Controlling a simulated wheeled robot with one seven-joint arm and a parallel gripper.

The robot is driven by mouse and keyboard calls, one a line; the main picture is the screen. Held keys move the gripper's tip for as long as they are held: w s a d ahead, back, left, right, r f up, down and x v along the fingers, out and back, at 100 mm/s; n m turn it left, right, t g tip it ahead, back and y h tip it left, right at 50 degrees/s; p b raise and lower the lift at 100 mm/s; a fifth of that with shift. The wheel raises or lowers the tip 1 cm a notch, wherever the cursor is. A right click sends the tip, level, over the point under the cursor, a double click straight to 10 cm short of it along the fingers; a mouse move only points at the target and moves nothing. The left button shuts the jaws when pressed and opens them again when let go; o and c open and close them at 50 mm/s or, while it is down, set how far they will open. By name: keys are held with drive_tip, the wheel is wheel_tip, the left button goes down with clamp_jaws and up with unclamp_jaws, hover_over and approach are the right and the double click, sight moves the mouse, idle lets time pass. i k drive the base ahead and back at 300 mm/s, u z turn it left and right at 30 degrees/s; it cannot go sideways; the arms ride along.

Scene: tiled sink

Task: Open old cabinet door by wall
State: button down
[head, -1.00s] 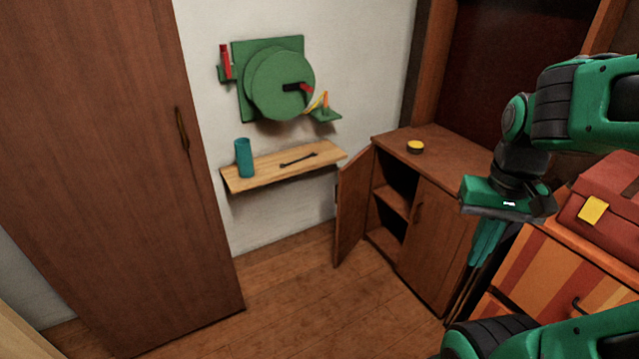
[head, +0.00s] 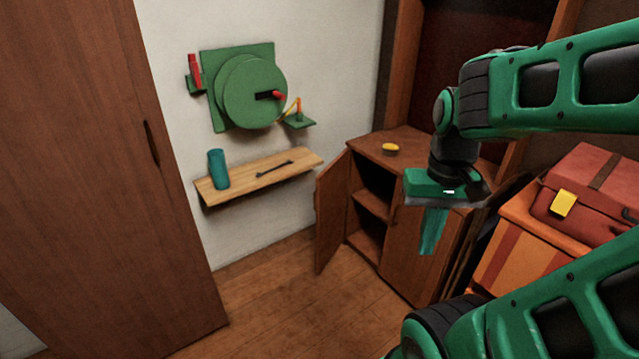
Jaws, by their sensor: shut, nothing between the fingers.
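A low brown wooden cabinet (head: 397,262) stands by the wall in the head view. Its left door (head: 331,212) is swung open, showing two inner shelf spaces. Its right door is shut and partly hidden behind my gripper. My gripper (head: 430,250) points down in front of the right door, its teal fingers together and empty. I cannot tell whether it touches the cabinet. A tall brown wooden cabinet or wardrobe (head: 90,190) fills the left side, with its dark handle (head: 151,143) showing; its front looks shut.
A green round wall device (head: 247,90) hangs above. Right are an orange striped chest (head: 515,250) and a red case (head: 595,185). The wooden floor (head: 265,290) between the cabinets is clear.

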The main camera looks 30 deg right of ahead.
sight(331, 182)
drive_tip(key=i, duration=0.85)
drive_tip(key=z, duration=0.05)
